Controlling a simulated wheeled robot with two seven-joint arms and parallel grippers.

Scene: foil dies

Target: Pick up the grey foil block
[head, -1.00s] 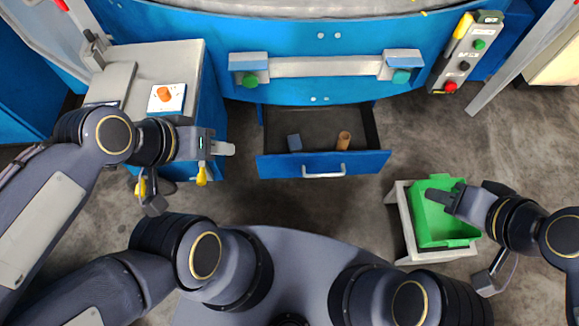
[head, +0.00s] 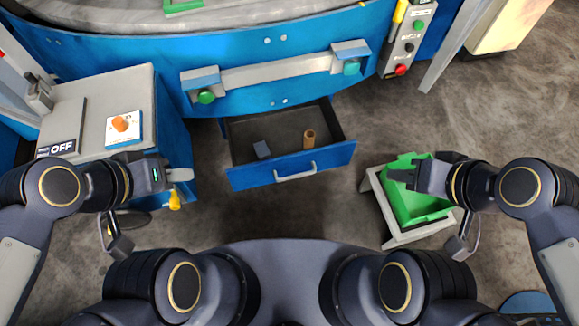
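A small grey-blue block (head: 261,149), the grey foil block, lies in the open drawer (head: 236,175) near its left side. My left gripper (head: 181,175) is to the left of the drawer, beside the grey cabinet and well apart from the block. My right gripper (head: 400,175) is over the green bin, to the right of the drawer. The fingers of both grippers are seen from above, and their gap cannot be made out. I see nothing held in either.
A tan cylinder (head: 309,139) stands in the drawer, right of the block. The drawer front has a silver handle (head: 294,172). The green bin (head: 425,207) sits on a pale stand (head: 398,236). A blue machine (head: 270,98) rises behind the drawer. Open floor lies before the drawer.

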